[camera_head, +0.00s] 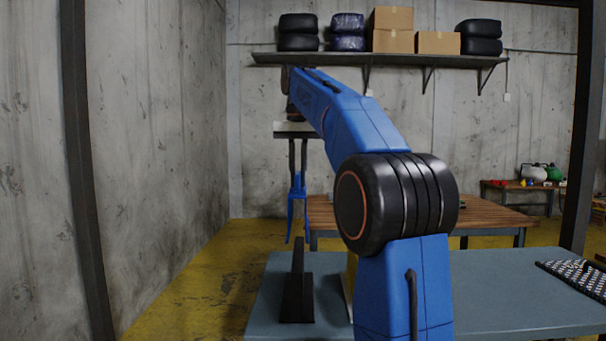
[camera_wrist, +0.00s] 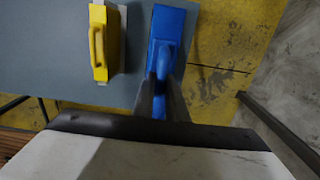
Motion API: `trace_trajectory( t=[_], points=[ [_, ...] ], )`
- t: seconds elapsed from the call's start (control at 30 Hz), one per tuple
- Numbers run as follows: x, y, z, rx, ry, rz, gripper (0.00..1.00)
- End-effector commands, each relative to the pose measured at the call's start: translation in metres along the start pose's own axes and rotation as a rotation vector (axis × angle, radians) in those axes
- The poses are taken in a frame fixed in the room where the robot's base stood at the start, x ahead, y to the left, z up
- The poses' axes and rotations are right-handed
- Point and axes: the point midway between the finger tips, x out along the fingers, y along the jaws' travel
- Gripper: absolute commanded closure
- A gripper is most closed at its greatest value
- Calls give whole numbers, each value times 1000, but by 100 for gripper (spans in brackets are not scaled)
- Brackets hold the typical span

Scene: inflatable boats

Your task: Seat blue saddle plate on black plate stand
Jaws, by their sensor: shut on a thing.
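The blue saddle plate (camera_head: 298,193) hangs upright from my gripper (camera_head: 298,182), with two legs pointing down. The black plate stand (camera_head: 297,300) stands on the grey table, with a flat base and a thin upright. In the head view the plate's lower ends are about level with the upright's top, which lies between them in the picture; I cannot tell the depth between them. In the wrist view my gripper (camera_wrist: 160,95) is shut on the handle of the blue plate (camera_wrist: 168,22). The stand cannot be made out in the wrist view.
A yellow handled tool (camera_wrist: 99,45) is on the grey table (camera_head: 520,290) beside the stand, mostly hidden by my arm in the head view. A dark patterned mat (camera_head: 575,277) lies at the table's right. A wooden table (camera_head: 490,217) stands behind.

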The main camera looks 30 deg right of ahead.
Motion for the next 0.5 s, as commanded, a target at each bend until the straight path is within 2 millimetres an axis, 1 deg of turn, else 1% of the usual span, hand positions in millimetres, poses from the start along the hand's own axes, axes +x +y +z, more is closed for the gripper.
trace_trajectory(
  t=[0.5],
  points=[
    [36, 0, 0, 0, 0, 0, 100]
  ],
)
